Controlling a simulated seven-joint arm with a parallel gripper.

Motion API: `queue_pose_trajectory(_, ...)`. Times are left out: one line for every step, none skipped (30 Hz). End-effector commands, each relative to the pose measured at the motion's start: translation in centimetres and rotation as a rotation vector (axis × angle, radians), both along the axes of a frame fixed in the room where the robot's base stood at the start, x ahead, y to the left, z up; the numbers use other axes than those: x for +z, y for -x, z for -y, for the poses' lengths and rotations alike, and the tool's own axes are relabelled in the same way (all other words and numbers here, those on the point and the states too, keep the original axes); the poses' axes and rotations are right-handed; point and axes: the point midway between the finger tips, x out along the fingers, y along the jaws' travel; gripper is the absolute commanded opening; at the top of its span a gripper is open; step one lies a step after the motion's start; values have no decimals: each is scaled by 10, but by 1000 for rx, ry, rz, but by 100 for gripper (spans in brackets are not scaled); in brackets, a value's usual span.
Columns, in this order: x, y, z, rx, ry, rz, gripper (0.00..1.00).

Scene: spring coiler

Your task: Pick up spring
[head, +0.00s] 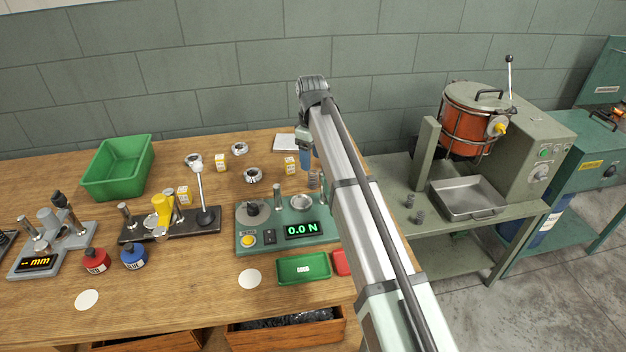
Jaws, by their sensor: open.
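A grey coil that looks like a spring (314,180) stands upright at the back right of the green force tester (246,243), partly covered by my arm. My gripper (306,162) points down just above and slightly left of this coil, with its blue-tipped fingers small in view. It is open, and I see nothing held in it. Two small dark coil-like pieces, one at the back (410,200) and one nearer (419,216), stand on the grey-green bench to the right.
The tester's display (301,229) reads 0.0 N. A small green tray (287,272) lies in front of it, beside a partly hidden red one (340,262). A black stand with a lever (201,190) is left. A metal pan (468,211) sits on the right bench.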

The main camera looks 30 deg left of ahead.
Motion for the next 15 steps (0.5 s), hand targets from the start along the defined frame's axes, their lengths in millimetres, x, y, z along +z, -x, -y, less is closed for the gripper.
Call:
queue_pose_trajectory(-10,1,1,0,2,-2,63)
queue_pose_trajectory(-14,1,1,0,1,-2,63)
queue_pose_trajectory(-19,1,1,-1,1,-1,63)
queue_pose_trajectory(-22,0,1,-1,0,-1,63)
queue_pose_trajectory(-25,0,1,-1,0,-1,63)
queue_pose_trajectory(-27,0,0,-1,0,-1,63)
queue_pose_trajectory(-28,0,0,-1,0,-1,63)
queue_pose_trajectory(-29,0,0,-1,0,-1,63)
queue_pose_trajectory(-31,0,0,-1,0,-1,63)
queue_pose_trajectory(-32,0,1,-1,0,-1,63)
queue_pose_trajectory(-34,1,1,-1,0,-1,63)
queue_pose_trajectory(-36,1,1,-1,0,-1,63)
queue_pose_trajectory(-39,1,2,-1,1,-1,63)
queue_pose_trajectory(-42,1,2,-1,1,-1,63)
queue_pose_trajectory(-47,1,3,-1,0,-1,63)
